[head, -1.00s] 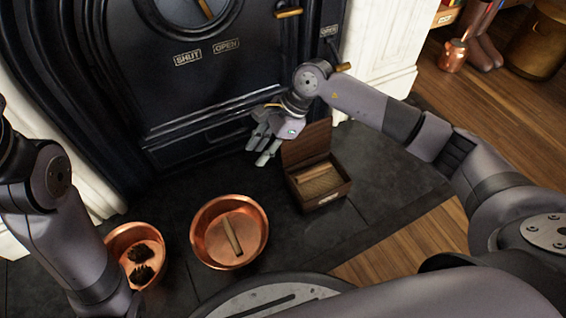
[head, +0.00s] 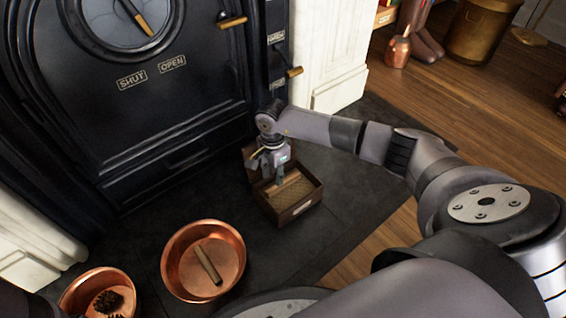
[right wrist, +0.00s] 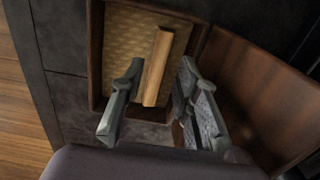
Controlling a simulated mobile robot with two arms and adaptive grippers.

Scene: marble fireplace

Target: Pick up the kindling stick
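A light wooden stick (right wrist: 157,68) lies in an open wooden box (head: 300,206); the head view shows it too (head: 286,183). A second, browner stick (head: 208,264) lies in a copper bowl (head: 174,272). I cannot tell from looks which one is called kindling. My right gripper (head: 266,172) points down over the box. In the right wrist view its fingers (right wrist: 161,72) are apart, one on each side of the stick in the box, with gaps showing. How far above the stick they are is unclear. My left gripper is out of view.
The box's raised lid (right wrist: 256,95) stands close beside the right fingers. A black stove (head: 150,110) with handles rises behind. Another copper bowl (head: 75,291) holds pine cones (head: 106,301). Dark hearth slabs (head: 330,215) are clear right of the box.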

